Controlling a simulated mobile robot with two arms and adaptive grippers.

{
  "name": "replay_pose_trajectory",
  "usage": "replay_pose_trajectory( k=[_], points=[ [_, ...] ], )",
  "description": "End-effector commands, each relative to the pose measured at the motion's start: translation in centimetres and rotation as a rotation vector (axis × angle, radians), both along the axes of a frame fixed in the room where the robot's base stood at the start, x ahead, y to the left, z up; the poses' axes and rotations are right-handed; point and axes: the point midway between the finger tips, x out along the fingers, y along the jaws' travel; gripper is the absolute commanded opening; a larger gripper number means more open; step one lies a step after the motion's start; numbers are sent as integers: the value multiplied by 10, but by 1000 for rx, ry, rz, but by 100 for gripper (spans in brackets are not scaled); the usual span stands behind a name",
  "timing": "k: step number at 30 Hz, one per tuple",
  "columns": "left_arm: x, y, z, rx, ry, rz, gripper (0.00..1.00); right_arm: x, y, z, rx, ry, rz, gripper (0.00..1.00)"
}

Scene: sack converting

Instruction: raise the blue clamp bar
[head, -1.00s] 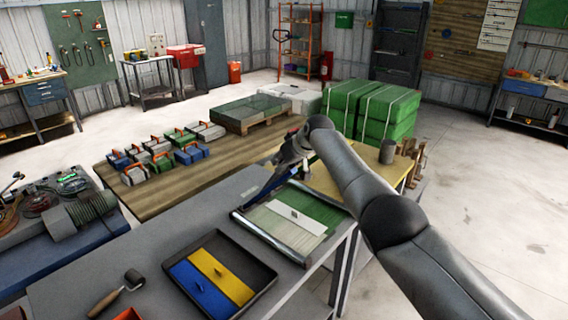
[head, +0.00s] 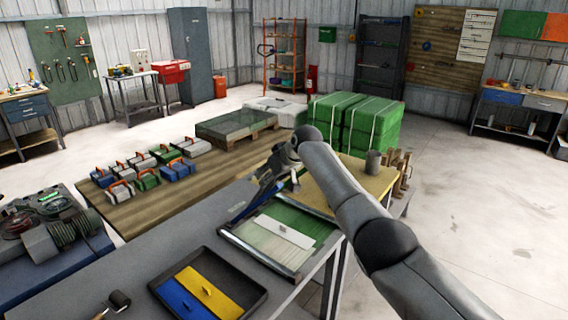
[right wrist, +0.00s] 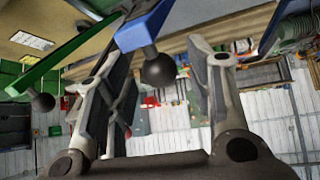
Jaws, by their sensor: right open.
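The blue clamp bar (right wrist: 145,25) shows in the right wrist view, with a dark ball knob (right wrist: 158,72) at its end. In the head view a piece of the blue bar (head: 264,196) shows below my right gripper (head: 278,168), at the far end of the frame with green and pale sheets (head: 284,231). In the right wrist view my right gripper (right wrist: 155,62) is open, and the blue bar's knob appears between its two fingers. I cannot tell whether they touch. A green bar (right wrist: 75,50) with its own dark knob (right wrist: 42,102) lies left of the fingers.
A dark tray (head: 258,302) with blue and yellow pieces sits on the grey table (head: 150,262). A grey cup (head: 373,162) stands on the yellow board (head: 345,184) beyond my arm. Strapped green bales (head: 372,125) stand behind. Open floor lies to the right.

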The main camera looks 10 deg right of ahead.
Motion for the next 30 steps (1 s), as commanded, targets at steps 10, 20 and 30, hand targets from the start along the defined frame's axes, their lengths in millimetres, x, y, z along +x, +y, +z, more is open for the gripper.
replay_pose_trajectory(
  k=[10, 20, 30],
  points=[
    [1, -1, 0, -1, -1, 0, 49, -19, -8, 20, -3, -2, -1, 49],
    [1, -1, 0, -1, -1, 0, 49, -45, -18, 50, -4, -3, -1, 49],
    [1, -1, 0, -1, -1, 0, 49, -65, -25, 73, -3, -2, -1, 49]
  ],
)
